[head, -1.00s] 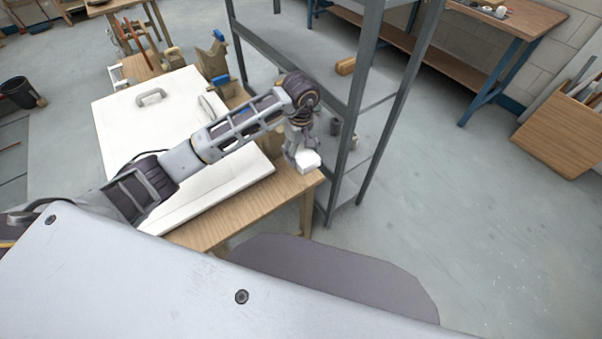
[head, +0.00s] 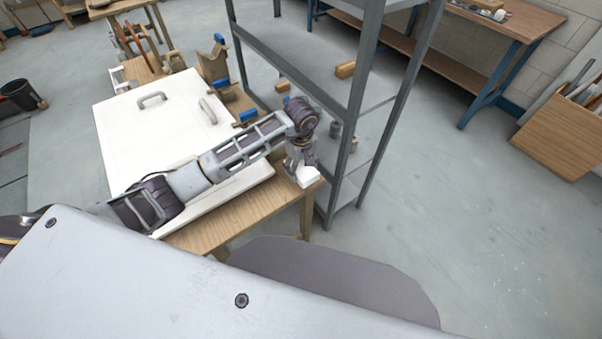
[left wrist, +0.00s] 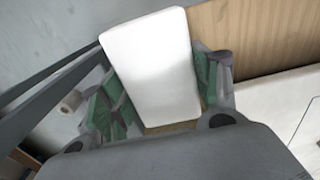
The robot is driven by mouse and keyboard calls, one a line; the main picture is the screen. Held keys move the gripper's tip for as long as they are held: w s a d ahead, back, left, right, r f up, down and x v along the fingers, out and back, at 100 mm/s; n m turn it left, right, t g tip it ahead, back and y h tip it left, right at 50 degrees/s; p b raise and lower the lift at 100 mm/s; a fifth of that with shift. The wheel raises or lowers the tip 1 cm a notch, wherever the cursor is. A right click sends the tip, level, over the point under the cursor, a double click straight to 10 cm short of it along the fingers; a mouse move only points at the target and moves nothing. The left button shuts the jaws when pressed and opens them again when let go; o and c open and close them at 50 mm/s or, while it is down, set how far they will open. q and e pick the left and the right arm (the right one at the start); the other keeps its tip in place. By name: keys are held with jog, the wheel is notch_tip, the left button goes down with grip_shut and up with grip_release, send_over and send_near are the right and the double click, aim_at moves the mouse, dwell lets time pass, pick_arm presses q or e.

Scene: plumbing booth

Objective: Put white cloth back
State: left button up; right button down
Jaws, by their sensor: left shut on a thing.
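The white cloth (head: 308,175) is a small white folded block at the right end of the wooden table (head: 205,228). My left gripper (head: 301,166) reaches over the table from the left and points down at this corner. In the left wrist view the cloth (left wrist: 152,65) lies between the two green-padded fingers, and my left gripper (left wrist: 155,95) is shut on it. The cloth is at or just above the table top; I cannot tell whether it touches. My right gripper is not in view.
A white panel with handles (head: 150,125) covers much of the table, under my left arm. A grey metal shelf rack (head: 355,110) stands close beyond the table's right end. Wood clamps (head: 215,65) stand behind the panel. Open floor (head: 480,240) lies to the right.

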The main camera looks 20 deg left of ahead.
aim_at(301, 173)
pick_arm(q)
jog(key=shift+f, duration=1.7)
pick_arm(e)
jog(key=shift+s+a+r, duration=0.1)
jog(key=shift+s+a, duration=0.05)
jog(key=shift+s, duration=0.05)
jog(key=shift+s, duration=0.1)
pick_arm(q)
jog(key=shift+f, duration=0.15)
jog(key=o, duration=0.9)
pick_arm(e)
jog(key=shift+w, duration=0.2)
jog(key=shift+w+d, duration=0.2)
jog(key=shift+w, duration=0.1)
